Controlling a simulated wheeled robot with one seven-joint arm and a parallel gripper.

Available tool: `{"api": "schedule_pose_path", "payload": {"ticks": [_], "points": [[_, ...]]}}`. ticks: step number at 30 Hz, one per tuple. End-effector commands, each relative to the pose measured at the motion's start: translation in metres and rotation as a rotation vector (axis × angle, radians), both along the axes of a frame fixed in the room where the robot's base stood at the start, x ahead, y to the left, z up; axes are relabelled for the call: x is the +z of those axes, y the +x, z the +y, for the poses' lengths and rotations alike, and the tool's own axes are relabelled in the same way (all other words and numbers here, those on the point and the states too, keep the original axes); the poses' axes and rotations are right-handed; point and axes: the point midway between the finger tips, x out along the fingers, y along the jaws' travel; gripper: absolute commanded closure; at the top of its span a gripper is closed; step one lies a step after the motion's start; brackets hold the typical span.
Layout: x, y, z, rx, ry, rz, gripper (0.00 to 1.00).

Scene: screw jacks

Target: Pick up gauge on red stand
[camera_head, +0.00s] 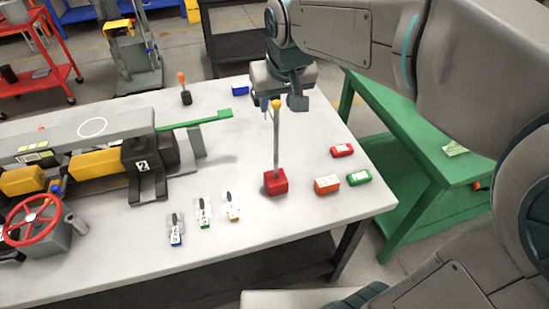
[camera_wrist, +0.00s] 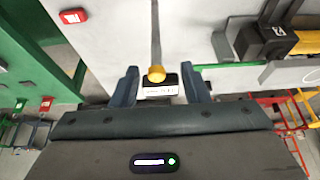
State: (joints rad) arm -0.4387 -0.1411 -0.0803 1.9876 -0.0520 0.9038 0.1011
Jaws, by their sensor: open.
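The gauge (camera_head: 277,145) is a thin grey upright post on a red block stand (camera_head: 275,182), with a yellow knob (camera_head: 276,104) on top. It stands upright on the table. My gripper (camera_head: 278,101) is open and close to the top of the post. In the wrist view the yellow knob (camera_wrist: 156,74) shows between the two spread fingers of my gripper (camera_wrist: 159,68), with space on both sides. The post (camera_wrist: 155,35) runs up out of that picture, and the red stand is not visible there. I cannot tell the exact depth between knob and fingers.
Red (camera_head: 342,150), orange (camera_head: 327,184) and green (camera_head: 359,177) boxes lie right of the stand. Several small tools (camera_head: 203,212) lie left of it. A long grey machine (camera_head: 90,140) with a green bar (camera_head: 200,119) fills the left. A blue box (camera_head: 240,89) lies behind.

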Motion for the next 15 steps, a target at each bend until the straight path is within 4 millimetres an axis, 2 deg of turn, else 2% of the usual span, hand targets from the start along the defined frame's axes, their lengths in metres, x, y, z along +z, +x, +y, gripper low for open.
{"api": "schedule_pose_path", "payload": {"ticks": [3,8,15], "points": [[-0.013,0.005,0.001,0.000,-0.001,0.002,0.59],[-0.020,0.010,0.002,0.000,0.000,0.001,0.59],[-0.047,0.029,0.003,0.001,-0.003,0.004,0.59]]}}
